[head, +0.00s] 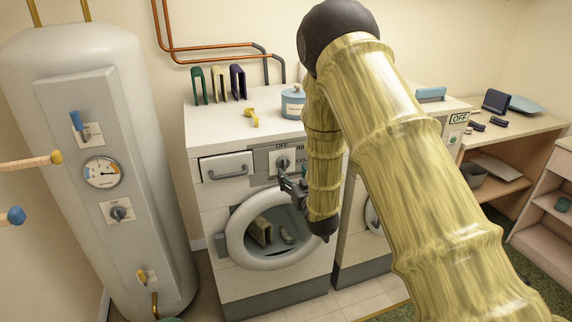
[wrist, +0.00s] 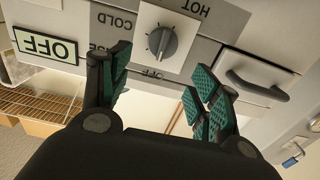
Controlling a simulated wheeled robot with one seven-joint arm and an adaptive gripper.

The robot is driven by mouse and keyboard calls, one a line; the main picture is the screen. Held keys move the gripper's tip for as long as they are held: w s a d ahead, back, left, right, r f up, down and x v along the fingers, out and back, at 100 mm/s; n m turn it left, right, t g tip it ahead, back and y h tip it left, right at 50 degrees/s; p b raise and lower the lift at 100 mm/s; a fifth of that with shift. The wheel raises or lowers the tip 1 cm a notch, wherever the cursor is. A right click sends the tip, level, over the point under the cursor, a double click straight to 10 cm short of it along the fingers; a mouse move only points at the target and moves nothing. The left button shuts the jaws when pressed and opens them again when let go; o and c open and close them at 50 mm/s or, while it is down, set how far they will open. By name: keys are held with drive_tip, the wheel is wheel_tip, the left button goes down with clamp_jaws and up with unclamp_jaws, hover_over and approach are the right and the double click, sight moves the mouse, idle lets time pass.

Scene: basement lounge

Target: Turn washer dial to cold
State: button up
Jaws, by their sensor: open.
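The washer dial (head: 283,162) is a round grey knob on a pale plate on the front of the white washer (head: 208,203). In the wrist view the dial (wrist: 162,43) lies just beyond my fingertips, with the picture upside down. OFF, COLD and HOT labels surround it, and another label is partly hidden by a finger. My gripper (head: 295,188) is just below and right of the dial in the head view. In the wrist view my gripper (wrist: 158,66) is open and empty, its green-padded fingers apart and not visibly touching the dial.
A drawer handle (wrist: 257,87) sits beside the dial. Below is the round washer door (head: 236,240). A blue-lidded tub (head: 293,103) and yellow pieces (head: 252,117) stand on top. A water heater (head: 95,220) is at left. An OFF sign (wrist: 45,46) shows near my finger.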

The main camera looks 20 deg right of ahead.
sight(285, 163)
drive_tip(key=w+p, duration=0.2)
drive_tip(key=w, duration=0.6)
drive_tip(key=shift+a+f, duration=0.1)
drive_tip(key=shift+s, duration=0.1)
drive_tip(key=c, duration=0.9)
